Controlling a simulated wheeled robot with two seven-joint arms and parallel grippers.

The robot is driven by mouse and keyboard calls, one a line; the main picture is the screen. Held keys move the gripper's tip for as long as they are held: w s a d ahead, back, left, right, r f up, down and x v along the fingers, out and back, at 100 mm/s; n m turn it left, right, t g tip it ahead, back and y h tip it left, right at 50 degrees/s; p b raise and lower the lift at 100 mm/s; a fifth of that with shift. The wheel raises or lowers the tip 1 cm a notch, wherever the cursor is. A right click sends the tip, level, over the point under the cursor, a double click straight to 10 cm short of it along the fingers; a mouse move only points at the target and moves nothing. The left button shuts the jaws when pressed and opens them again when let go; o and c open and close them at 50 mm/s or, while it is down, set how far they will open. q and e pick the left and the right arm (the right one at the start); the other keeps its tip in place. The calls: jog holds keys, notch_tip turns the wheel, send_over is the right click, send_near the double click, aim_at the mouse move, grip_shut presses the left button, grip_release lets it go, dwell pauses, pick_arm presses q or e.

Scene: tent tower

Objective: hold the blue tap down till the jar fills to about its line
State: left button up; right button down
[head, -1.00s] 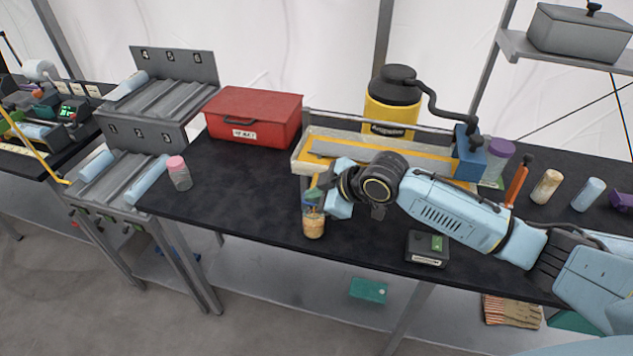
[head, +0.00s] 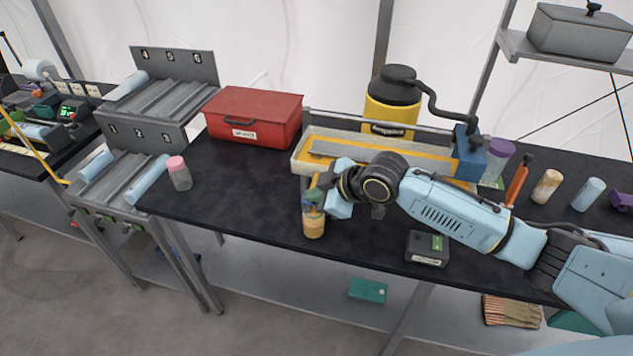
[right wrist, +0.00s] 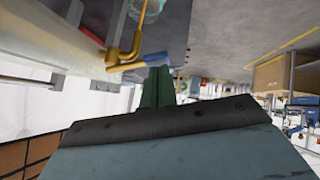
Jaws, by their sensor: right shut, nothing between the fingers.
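The blue tap lever (right wrist: 148,62) sits on a brass spout (right wrist: 122,52) in the right wrist view. My right gripper (right wrist: 157,88) is shut and empty, with its green fingertips at the lever and seemingly against it. In the head view my right gripper (head: 322,186) reaches the front left corner of the tray, and the tap there is mostly hidden. The jar (head: 313,226) stands upright on the black table below the fingers, with yellowish content in it. Its line cannot be made out. My left gripper is out of view.
A long tray (head: 300,165) lies behind my right arm, with a yellow container (head: 391,115) behind it. A red toolbox (head: 254,118) and a pink-capped bottle (head: 179,173) stand to the left. A dark box (head: 427,250) lies near the front edge.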

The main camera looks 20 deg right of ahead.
dwell(0.8)
jog(key=shift+r+p, duration=0.8)
jog(key=shift+p, duration=0.2)
jog(key=shift+r, duration=0.1)
jog(key=s+d+r+p, duration=0.1)
jog(key=s+d+r, duration=0.1)
jog(key=r, duration=0.3)
jog(key=s+d+r+p, duration=0.2)
jog(key=s+d+r, duration=0.1)
jog(key=r, duration=0.2)
jog(key=shift+s+r, duration=0.15)
jog(key=shift+r, duration=0.25)
